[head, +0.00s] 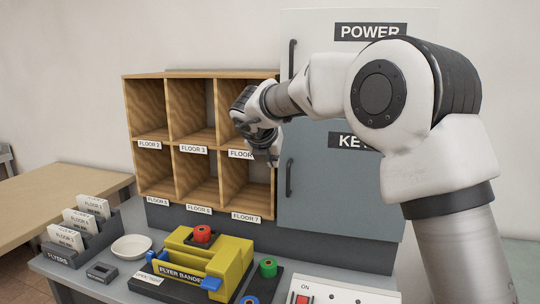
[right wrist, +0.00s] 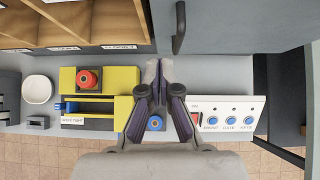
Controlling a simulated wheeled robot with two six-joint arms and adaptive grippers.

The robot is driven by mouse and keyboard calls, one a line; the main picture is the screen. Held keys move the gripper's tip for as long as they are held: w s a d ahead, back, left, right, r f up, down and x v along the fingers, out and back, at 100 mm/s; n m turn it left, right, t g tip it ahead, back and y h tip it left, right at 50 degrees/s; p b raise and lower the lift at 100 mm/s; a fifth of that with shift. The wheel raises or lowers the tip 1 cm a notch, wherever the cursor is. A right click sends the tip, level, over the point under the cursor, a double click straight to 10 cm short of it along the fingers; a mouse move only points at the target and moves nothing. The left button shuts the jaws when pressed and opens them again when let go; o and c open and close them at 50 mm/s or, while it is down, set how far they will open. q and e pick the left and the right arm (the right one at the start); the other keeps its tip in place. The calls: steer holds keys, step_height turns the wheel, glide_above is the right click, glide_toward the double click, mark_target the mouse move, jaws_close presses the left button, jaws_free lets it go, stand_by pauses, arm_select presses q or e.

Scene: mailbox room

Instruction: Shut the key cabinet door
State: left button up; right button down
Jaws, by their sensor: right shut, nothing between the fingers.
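The key cabinet door (head: 330,195) is the blue-grey panel below the white POWER door in the head view. Its KEY label is partly hidden by my right arm. Its dark vertical handle (head: 289,177) is near the left edge and also shows at the top of the right wrist view (right wrist: 179,28). I cannot tell how far the door stands from its frame. My right gripper (head: 272,157) is shut and empty, just left of the handle in the head view. In the right wrist view its fingertips (right wrist: 159,70) meet below and left of the handle, apart from it. My left gripper is not in view.
Wooden pigeonholes (head: 206,137) stand left of the cabinet. The counter holds a yellow flyer bander (head: 230,262), a white bowl (head: 131,247), a flyer rack (head: 85,235) and a white button panel (head: 345,291). The POWER door (head: 330,20) is above.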

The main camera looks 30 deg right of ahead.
mark_target(283, 168)
steer(key=w+d+f, duration=0.1)
steer(key=w+d+f+p, duration=0.1)
steer(key=w+d, duration=0.1)
steer(key=w+d+f, duration=0.1)
steer(key=d, duration=0.1)
steer(key=shift+w+d+f, duration=0.1)
steer(key=shift+w+f, duration=0.05)
steer(key=shift+f, duration=0.05)
steer(key=shift+w+d+f+p, duration=0.1)
steer(key=shift+w+d+p, duration=0.2)
steer(key=shift+w+d, duration=0.05)
steer(key=shift+s, duration=0.1)
